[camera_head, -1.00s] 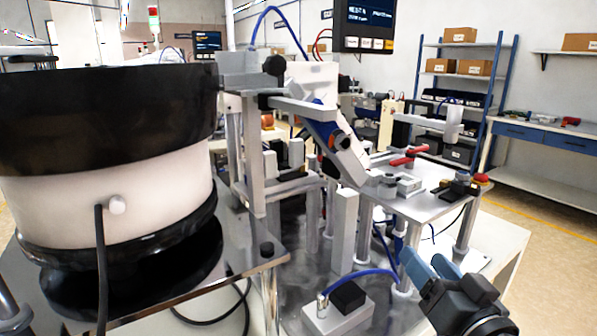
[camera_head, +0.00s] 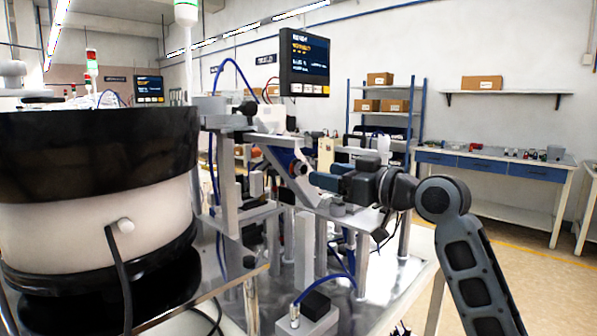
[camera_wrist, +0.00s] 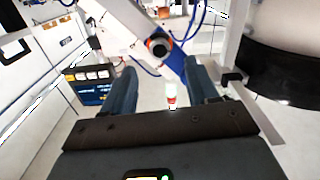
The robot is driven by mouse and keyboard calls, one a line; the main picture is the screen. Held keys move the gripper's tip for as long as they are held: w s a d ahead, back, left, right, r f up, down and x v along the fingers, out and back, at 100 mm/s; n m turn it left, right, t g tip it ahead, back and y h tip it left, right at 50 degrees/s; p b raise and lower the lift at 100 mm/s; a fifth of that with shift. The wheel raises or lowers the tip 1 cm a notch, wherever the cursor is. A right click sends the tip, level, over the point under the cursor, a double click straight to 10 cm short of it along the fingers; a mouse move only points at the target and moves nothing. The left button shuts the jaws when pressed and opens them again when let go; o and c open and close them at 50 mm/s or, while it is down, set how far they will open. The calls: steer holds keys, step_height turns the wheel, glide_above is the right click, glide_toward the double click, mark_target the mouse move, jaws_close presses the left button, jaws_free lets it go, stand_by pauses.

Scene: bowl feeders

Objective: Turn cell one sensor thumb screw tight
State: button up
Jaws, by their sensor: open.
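A round dark part with an orange ring (camera_head: 297,168) sits at the end of a blue body on the sloping chute (camera_head: 276,158). In the wrist view the ringed part (camera_wrist: 158,46) lies ahead, between the lines of my fingers. I cannot tell whether it is the sensor thumb screw. A black knob (camera_head: 248,108) shows on the bracket at the chute's upper end. My gripper (camera_head: 325,176) points left at the chute, just right of the ringed part. In the wrist view its fingers (camera_wrist: 160,68) are apart with nothing held between them.
A large black and white bowl feeder (camera_head: 95,200) fills the left. A display (camera_head: 305,62) hangs above the chute. A block with a blue hose (camera_head: 308,318) stands on the plate below. A shelf rack (camera_head: 385,110) and workbench (camera_head: 500,165) are behind.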

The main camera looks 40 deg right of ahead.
mark_target(304, 169)
steer(key=w+p, duration=0.1)
steer(key=w, duration=0.5)
steer(key=shift+w+a, duration=0.1)
steer(key=shift+w, duration=0.15)
steer(key=shift+c, duration=0.3)
steer(key=c, duration=1)
